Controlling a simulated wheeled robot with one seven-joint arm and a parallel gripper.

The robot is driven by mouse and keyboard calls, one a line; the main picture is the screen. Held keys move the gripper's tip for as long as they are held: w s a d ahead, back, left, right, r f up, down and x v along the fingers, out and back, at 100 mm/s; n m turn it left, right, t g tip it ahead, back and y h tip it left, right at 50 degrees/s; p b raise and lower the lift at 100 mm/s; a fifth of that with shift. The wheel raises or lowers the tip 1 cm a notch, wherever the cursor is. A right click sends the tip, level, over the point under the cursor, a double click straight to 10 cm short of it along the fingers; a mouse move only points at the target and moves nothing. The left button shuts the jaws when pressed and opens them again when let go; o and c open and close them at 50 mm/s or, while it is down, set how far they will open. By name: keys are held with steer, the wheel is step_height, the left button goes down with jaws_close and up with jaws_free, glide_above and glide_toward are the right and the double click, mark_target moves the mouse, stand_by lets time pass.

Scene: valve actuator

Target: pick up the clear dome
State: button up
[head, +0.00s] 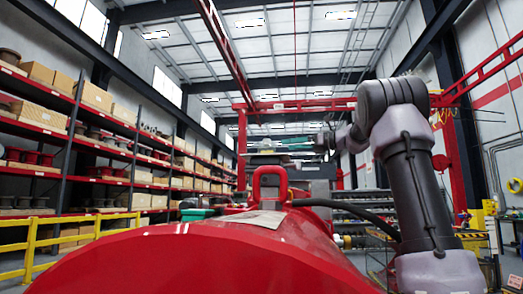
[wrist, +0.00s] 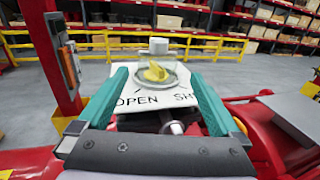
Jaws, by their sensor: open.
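The clear dome (wrist: 176,72) sits on a white plate (wrist: 140,102) marked "OPEN" and "SH...", with the rest of the word hidden by a finger. A yellow indicator shows inside the dome, and a pale knob (wrist: 158,46) tops it. My gripper (wrist: 157,74) is open, with its teal fingers on either side of the dome in the picture. I cannot tell whether they touch it. In the head view my gripper (head: 292,143) reaches in from the right at the small, hard-to-see dome (head: 266,144), above the red actuator body (head: 240,255).
A red lifting loop (head: 270,178) stands on the actuator below the dome. A black hose (head: 345,210) curves away to the right. Yellow railings (head: 60,238) and storage shelves (head: 85,140) stand at the left, away from the arm.

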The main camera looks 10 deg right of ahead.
mark_target(268, 146)
steer(key=x, duration=0.9)
steer(key=shift+a+r, duration=0.15)
steer(key=shift+a, duration=0.2)
steer(key=c, duration=1)
